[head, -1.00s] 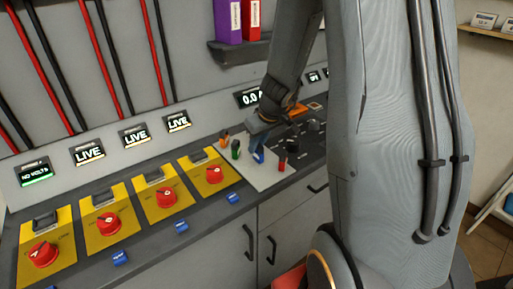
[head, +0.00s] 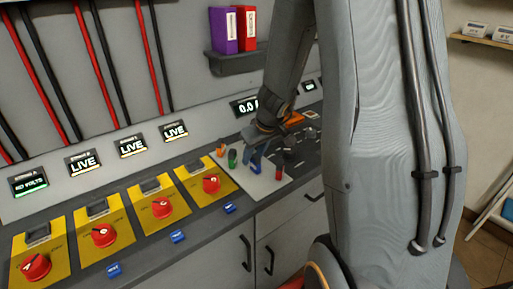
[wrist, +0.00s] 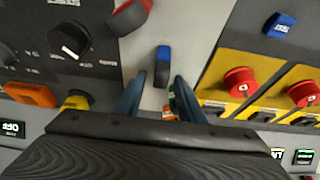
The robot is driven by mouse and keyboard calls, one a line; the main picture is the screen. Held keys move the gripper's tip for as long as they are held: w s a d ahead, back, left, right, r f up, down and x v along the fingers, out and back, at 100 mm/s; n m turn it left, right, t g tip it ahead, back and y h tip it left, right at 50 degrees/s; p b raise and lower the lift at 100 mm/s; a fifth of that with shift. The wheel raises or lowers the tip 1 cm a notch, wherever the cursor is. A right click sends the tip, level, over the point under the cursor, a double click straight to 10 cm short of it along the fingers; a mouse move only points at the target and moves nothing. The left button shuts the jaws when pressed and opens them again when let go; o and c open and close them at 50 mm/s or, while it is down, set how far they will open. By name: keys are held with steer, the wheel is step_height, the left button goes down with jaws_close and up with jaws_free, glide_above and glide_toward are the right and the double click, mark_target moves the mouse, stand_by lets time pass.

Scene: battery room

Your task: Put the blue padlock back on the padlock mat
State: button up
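The blue padlock (wrist: 162,64) stands on the pale grey padlock mat (wrist: 194,28) in the wrist view, with bare mat around it. It also shows low under my gripper in the head view (head: 255,169), on the mat (head: 268,184). My gripper (wrist: 160,80) is open, with its two dark blue fingers apart on either side of the padlock's line. Clear gaps show between the padlock and both fingers. In the head view my gripper (head: 256,157) is over the mat, and its fingers partly hide the padlock.
A red padlock (wrist: 130,14), a green padlock (head: 232,158) and an orange padlock (wrist: 168,113) stand on the mat near the blue one. Yellow switch plates with red knobs (head: 211,184) line the bench to the left. A dark panel (wrist: 50,45) lies on the other side.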

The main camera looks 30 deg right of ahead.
steer(key=a+v, duration=0.1)
steer(key=v, duration=1.1)
steer(key=s+a+f+m+g, duration=0.1)
steer(key=s+a+f, duration=0.1)
steer(key=s+a, duration=0.3)
steer(key=s+a+f+m+g, duration=0.1)
steer(key=s+a+f+g, duration=0.1)
steer(key=s+a, duration=0.3)
steer(key=s, duration=0.3)
steer(key=shift+s+a+f+h+p, duration=0.3)
steer(key=shift+f+h+p, duration=0.05)
steer(key=shift+h+p, duration=0.05)
steer(key=shift+c, duration=0.5)
